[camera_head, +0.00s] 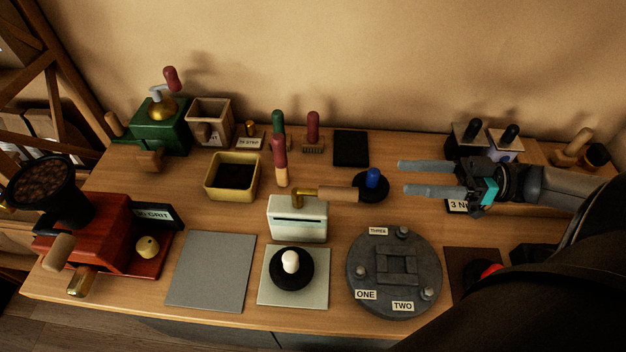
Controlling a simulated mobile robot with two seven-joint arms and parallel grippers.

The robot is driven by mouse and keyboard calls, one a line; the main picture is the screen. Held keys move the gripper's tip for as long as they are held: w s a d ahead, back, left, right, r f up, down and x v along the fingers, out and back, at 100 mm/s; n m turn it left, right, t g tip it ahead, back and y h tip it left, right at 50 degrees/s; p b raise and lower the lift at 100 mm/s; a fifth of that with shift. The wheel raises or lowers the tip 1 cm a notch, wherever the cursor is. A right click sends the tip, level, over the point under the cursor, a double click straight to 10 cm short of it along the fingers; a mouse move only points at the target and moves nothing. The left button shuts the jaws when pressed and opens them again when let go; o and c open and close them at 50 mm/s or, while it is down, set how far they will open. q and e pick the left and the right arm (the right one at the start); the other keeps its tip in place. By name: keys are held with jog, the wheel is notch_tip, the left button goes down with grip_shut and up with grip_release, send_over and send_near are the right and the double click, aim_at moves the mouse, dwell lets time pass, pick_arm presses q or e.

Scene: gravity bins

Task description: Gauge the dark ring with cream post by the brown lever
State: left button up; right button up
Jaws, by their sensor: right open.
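The dark ring (281,281) with its cream post (290,261) standing upright lies on a pale square plate (318,296) near the front of the table. Behind it stands a small white box (298,228) with a brass fitting on top. The brown lever (338,193) extends right from that fitting, close to a dark ring with a blue post (372,182). My right gripper (403,177) is open and empty, its fingers pointing left, to the right of the blue post. My left gripper is not in view.
A grey round plate (355,265) labelled ONE, TWO and THREE lies right of the cream post. A flat grey panel (211,272) lies left. A yellow bin (210,188), red grinder (95,228) and green grinder (160,130) stand farther left. Upright handled tools stand behind.

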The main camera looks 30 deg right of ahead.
aim_at(337, 193)
notch_tip(337, 193, down, 5)
jog(key=b, duration=0.4)
jog(key=b+x, duration=0.2)
jog(key=x, duration=1.1)
jog(key=shift+a+f, duration=0.15)
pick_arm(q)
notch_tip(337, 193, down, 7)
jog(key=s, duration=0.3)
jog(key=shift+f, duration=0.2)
pick_arm(e)
jog(key=shift+x, duration=0.95)
grip_shut()
